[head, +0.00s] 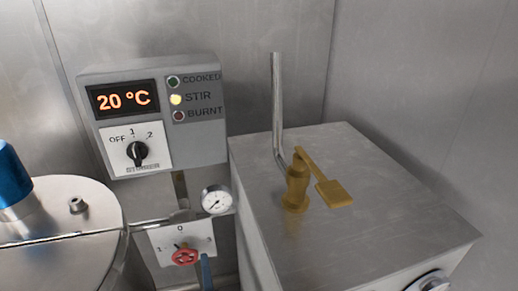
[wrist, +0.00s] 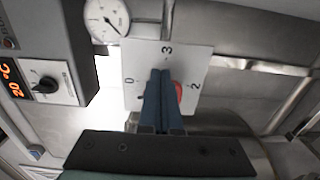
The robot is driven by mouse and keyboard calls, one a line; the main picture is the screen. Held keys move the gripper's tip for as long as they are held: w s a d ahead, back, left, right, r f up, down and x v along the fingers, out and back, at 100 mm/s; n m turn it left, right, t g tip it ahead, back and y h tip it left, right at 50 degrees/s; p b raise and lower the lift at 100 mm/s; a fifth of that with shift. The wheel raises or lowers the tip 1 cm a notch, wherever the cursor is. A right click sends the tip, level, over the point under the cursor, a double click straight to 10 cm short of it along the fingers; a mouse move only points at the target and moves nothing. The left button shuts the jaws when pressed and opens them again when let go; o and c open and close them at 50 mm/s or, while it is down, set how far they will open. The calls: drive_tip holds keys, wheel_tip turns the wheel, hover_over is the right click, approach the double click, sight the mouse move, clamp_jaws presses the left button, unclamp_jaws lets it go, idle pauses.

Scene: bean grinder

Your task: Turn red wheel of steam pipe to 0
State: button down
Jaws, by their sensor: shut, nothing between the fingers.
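The red wheel (head: 185,257) sits on a white dial plate (head: 160,242) below the control box in the head view. A small dark pointer shows at the wheel's upper left, between the marks 1 and 0. In the wrist view the plate (wrist: 190,55) shows the marks 0, 3 and 2, and the red wheel (wrist: 179,92) is mostly hidden behind my fingers. My gripper (wrist: 160,71) is shut and empty, its blue fingers together in front of the plate beside the wheel. Its blue finger (head: 206,270) shows just right of the wheel in the head view. Contact cannot be told.
A pressure gauge (head: 217,200) is above right of the wheel. The grey control box (head: 205,140) reads 20 °C with the STIR lamp lit. A metal box (head: 400,205) with a brass valve (head: 296,188) stands right; a round lidded vessel (head: 75,210) stands left.

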drive_tip(key=shift+x, duration=0.95)
drive_tip(key=shift+s+a+f+b, duration=0.15)
drive_tip(key=shift+a+b, duration=0.35)
drive_tip(key=shift+b, duration=0.1)
drive_tip(key=shift+a+f+b, duration=0.1)
drive_tip(key=shift+f+b, duration=0.3)
drive_tip(key=shift+f, duration=0.15)
idle(0.3)
drive_tip(key=shift+d, duration=0.35)
drive_tip(key=p+v, duration=0.1)
drive_tip(key=v, duration=0.5)
drive_tip(key=shift+d, duration=0.25)
